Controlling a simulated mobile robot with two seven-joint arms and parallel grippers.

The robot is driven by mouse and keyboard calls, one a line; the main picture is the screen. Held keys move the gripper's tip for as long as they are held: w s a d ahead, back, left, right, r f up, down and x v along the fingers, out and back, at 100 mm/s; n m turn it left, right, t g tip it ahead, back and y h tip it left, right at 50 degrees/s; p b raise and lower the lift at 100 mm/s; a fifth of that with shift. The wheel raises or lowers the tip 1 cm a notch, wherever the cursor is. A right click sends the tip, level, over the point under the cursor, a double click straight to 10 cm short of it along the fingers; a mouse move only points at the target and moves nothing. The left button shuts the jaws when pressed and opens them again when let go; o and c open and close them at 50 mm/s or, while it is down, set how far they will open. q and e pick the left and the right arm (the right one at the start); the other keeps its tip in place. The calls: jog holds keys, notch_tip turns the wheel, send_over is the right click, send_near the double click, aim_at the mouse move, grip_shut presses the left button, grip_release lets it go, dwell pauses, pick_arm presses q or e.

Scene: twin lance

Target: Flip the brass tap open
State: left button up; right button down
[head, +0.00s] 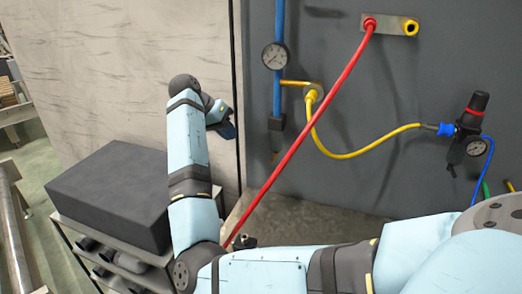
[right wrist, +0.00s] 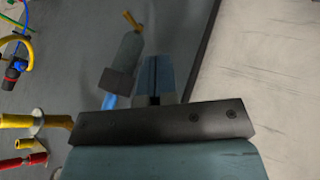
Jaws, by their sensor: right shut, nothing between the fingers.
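A small brass-coloured piece (head: 275,157), which looks like the tap, sits low on the grey wall below the dark block on the blue pipe. In the right wrist view this brass piece (right wrist: 132,19) sticks out at the end of a grey cylinder, at the top. I cannot tell its lever position. My right gripper (head: 229,131) is shut and empty, left of the tap and apart from it, near the dark panel seam. Its closed fingers (right wrist: 156,62) show in the wrist view beside the grey cylinder. My left gripper is not in view.
A blue pipe (head: 279,25) carries a gauge (head: 275,56) and a dark block (head: 277,123). A red hose (head: 310,130) crosses the wall diagonally; a yellow hose (head: 345,155) runs to a regulator (head: 470,125). A black box (head: 115,195) stands on a rack at left.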

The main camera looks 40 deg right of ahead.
aim_at(274, 157)
jog(key=shift+s, duration=0.15)
jog(key=s+d+f+p, duration=0.1)
jog(key=s+d+f, duration=0.5)
jog(key=d+f, duration=0.1)
jog(key=shift+d+f, duration=0.15)
jog(key=shift+f, duration=0.35)
dwell(0.3)
